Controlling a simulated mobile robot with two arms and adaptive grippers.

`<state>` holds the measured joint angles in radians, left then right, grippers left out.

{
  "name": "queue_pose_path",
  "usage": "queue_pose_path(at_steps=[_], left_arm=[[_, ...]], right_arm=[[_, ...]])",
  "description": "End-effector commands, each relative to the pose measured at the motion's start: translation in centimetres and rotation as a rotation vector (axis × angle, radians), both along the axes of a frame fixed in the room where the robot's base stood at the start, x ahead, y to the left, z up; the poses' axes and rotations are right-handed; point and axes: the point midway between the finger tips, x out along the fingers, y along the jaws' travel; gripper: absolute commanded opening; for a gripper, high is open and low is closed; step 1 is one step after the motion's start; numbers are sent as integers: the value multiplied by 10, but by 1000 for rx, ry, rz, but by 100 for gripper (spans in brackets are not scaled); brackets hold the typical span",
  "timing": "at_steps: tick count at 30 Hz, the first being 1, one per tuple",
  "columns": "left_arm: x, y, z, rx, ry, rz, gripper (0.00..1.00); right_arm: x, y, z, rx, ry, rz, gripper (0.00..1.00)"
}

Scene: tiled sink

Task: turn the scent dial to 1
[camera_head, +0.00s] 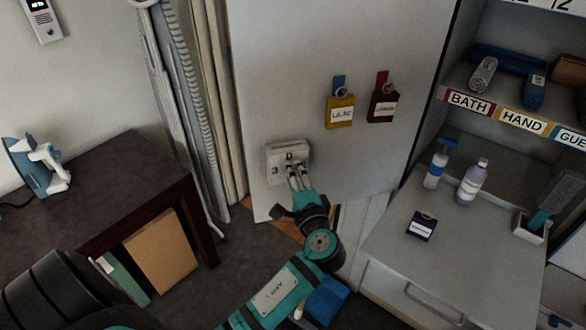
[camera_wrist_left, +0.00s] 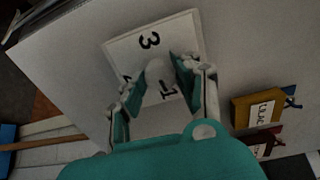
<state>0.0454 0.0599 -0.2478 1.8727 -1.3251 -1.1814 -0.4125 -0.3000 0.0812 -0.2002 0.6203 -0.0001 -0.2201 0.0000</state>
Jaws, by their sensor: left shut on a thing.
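The scent dial is a pale square plate (camera_head: 275,163) with a small knob, fixed low on the large grey panel. In the left wrist view its plate (camera_wrist_left: 182,32) shows a 3 and a 1, plus a partly hidden mark at the left. My left gripper (camera_head: 297,177) is at the dial in the head view. In the left wrist view its fingers (camera_wrist_left: 152,84) are shut on the whitish rounded knob (camera_wrist_left: 159,71), one on each side. The fingers cover part of the plate, and I cannot tell which number the knob points to. My right gripper is not in view.
A yellow LILAC tag (camera_head: 341,113) and a dark red tag (camera_head: 383,106) hang on the panel (camera_head: 300,60) above right of the dial. A counter (camera_head: 390,245) with bottles (camera_head: 470,182) and a dark purple box (camera_head: 421,227) is at right. A dark table (camera_head: 100,190) stands left.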

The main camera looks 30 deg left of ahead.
Motion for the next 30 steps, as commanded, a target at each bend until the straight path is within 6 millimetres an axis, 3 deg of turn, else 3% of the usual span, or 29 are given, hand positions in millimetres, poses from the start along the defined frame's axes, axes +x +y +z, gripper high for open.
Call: queue_pose_path(at_steps=[6, 24, 25, 30], left_arm=[[0, 0, 2, 51, 62, -1, 0], [0, 0, 0, 73, 88, -1, 0], [0, 0, 0, 73, 88, -1, 36], [0, 0, 0, 73, 88, -1, 55]], right_arm=[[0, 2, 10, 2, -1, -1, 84], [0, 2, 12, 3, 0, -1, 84], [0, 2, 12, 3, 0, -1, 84], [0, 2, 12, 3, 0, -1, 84]])
